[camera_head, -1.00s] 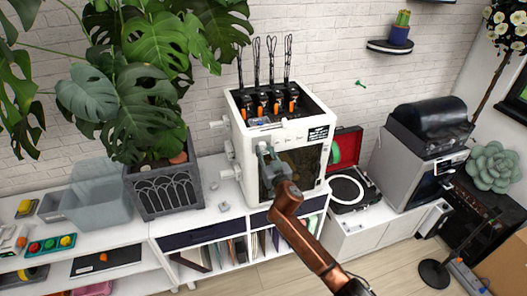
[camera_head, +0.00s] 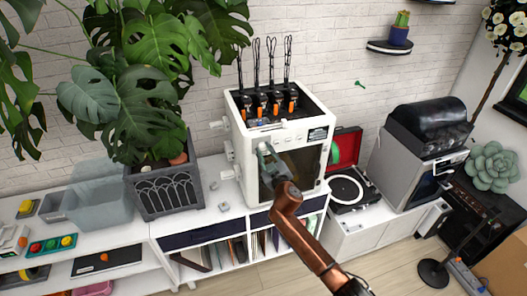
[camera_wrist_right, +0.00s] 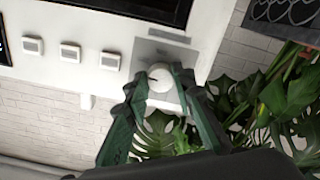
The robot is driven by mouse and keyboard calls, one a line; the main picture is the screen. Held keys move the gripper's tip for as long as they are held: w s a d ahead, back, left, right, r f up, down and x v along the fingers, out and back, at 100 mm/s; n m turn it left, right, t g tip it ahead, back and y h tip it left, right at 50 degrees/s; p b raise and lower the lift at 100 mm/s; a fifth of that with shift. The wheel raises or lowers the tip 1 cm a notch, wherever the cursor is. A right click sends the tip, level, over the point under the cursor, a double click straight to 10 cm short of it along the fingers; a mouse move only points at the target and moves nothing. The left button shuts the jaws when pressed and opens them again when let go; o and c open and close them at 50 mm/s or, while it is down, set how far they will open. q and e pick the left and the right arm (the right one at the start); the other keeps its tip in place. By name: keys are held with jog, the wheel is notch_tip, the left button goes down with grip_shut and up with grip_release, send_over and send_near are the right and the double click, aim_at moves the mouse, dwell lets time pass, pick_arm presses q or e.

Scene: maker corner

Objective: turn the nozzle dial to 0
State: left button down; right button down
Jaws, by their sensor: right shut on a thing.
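The nozzle dial (camera_wrist_right: 161,77) is a small round white knob on a grey plate (camera_wrist_right: 170,60) on the white printer's front, in the right wrist view. A short dark mark shows on its face; I cannot read any numbers. My right gripper (camera_wrist_right: 160,84) has its green fingers on both sides of the dial and is shut on it. In the head view the right gripper (camera_head: 264,150) is at the upper left of the printer's (camera_head: 240,167) front and hides the dial. My left gripper is not in view.
Several square white buttons (camera_wrist_right: 70,53) lie in a row beside the dial. A planter (camera_head: 165,195) with a large leafy plant stands left of the printer. An open record player (camera_head: 352,188) and a grey machine (camera_head: 405,170) stand to the right.

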jog(key=n, duration=0.4)
jog(key=shift+n+p, duration=0.4)
jog(key=n+p, duration=0.1)
jog(key=n, duration=0.3)
jog(key=shift+r+n, duration=0.1)
jog(key=shift+n, duration=0.2)
jog(key=n+p, duration=0.1)
jog(key=n, duration=0.3)
jog(key=shift+a+n+p, duration=0.1)
jog(key=shift+n+p, duration=0.4)
jog(key=shift+n, duration=2)
jog(key=c, duration=1.9)
grip_release()
jog(key=shift+c, duration=0.2)
jog(key=o, duration=0.3)
